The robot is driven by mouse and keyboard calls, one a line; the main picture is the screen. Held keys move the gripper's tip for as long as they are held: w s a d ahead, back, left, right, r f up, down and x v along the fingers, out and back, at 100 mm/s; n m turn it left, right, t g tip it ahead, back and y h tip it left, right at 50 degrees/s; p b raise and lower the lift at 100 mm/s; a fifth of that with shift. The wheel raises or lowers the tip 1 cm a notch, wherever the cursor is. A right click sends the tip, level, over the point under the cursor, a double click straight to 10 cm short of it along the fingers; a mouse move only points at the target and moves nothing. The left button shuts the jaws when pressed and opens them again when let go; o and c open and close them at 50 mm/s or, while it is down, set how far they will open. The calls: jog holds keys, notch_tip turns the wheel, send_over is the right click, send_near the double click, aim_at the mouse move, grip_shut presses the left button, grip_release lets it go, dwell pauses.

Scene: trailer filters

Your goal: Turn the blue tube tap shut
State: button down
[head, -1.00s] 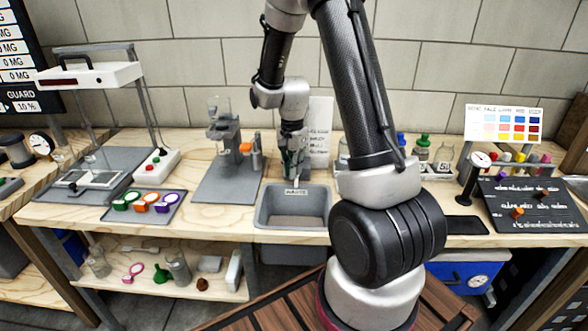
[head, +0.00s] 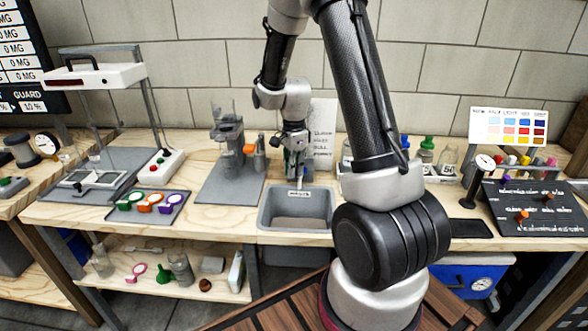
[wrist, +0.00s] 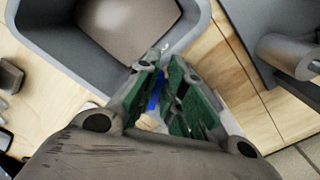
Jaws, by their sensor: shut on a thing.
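My gripper (head: 297,168) hangs over the back edge of the grey waste bin (head: 262,212), right of the grey stand. In the wrist view its two green-padded fingers (wrist: 170,95) are closed on a narrow blue part (wrist: 155,90), which looks like part of the blue tube tap. A small pale, glassy tip sticks out past the fingertips toward the bin. A beige bit shows between the fingers nearer the palm. The fingers hide most of the held thing, so I cannot tell the tap's angle.
A grey stand (head: 227,135) with an orange-topped part is left of the gripper. A tray (head: 172,205) holds green, orange and purple pieces. Capped bottles (head: 425,150) stand right of my arm. A dark panel (head: 525,205) lies at the far right.

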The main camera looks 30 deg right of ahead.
jog(key=c, duration=1.5)
grip_release()
